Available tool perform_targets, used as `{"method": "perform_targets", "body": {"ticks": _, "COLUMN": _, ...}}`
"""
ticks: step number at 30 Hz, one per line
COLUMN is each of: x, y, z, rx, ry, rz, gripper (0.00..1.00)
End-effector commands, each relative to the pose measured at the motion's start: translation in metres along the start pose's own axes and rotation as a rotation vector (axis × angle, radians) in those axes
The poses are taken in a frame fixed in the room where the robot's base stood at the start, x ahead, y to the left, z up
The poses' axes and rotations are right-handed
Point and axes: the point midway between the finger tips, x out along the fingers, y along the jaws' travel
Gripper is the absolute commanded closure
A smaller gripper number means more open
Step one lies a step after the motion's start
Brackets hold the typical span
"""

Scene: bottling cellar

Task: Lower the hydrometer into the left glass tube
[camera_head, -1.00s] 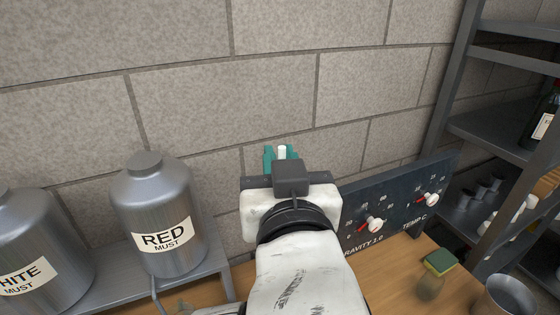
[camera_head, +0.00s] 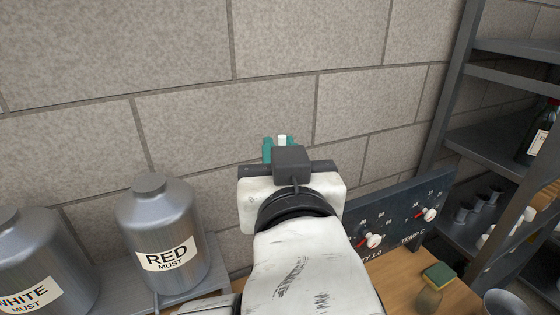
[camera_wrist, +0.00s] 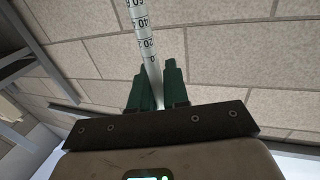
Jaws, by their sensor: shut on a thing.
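My gripper (camera_wrist: 154,88) is shut on the hydrometer (camera_wrist: 143,32), a slim white stem with black scale marks and numbers, held between two green fingers in the wrist view. The stem runs out of the top of that view, so its far end is hidden. In the head view, my gripper (camera_head: 281,150) is up in front of the stone wall, and only a short white piece of the hydrometer (camera_head: 282,140) shows between the green fingertips. My arm covers the area below. I cannot see the left glass tube in either view.
Two steel tanks stand at left, one labelled RED MUST (camera_head: 161,230), the other WHITE MUST (camera_head: 40,262). A dark dial panel (camera_head: 405,212) stands at the wall to the right. A green-topped sponge (camera_head: 438,273) is on the wooden bench (camera_head: 402,285). A metal shelf rack (camera_head: 488,140) rises at far right.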

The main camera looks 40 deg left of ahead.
Motion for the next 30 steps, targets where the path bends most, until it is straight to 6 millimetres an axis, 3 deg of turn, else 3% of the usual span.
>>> {"method": "perform_targets", "body": {"ticks": 19, "x": 0.000, "y": 0.000, "z": -0.036, "rx": 0.000, "ry": 0.002, "rz": 0.000, "gripper": 1.00}}
{"method": "perform_targets", "body": {"ticks": 30, "x": 0.000, "y": 0.000, "z": -0.040, "rx": 0.000, "ry": 0.000, "rz": 0.000, "gripper": 1.00}}
